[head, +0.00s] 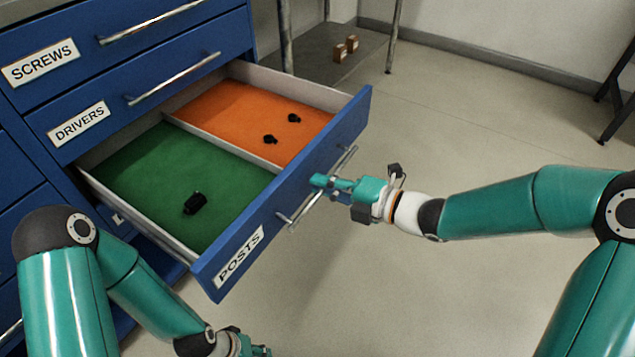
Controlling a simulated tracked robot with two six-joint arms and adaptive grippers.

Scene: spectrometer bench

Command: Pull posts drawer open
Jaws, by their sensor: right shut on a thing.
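The blue posts drawer (284,217) stands pulled out from the cabinet, with its white POSTS label (239,257) on the front. Its inside shows a green compartment (140,175) and an orange compartment (225,105), split by a light divider. My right gripper (325,183) is shut on the drawer's metal handle (343,160), around the middle of the bar. My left gripper (258,351) is low at the bottom edge of the picture, away from the drawer, and its fingers are mostly cut off.
A black part (194,204) lies in the green compartment and two small black parts lie in the orange one. The SCREWS drawer (120,48) and DRIVERS drawer (150,108) above are shut.

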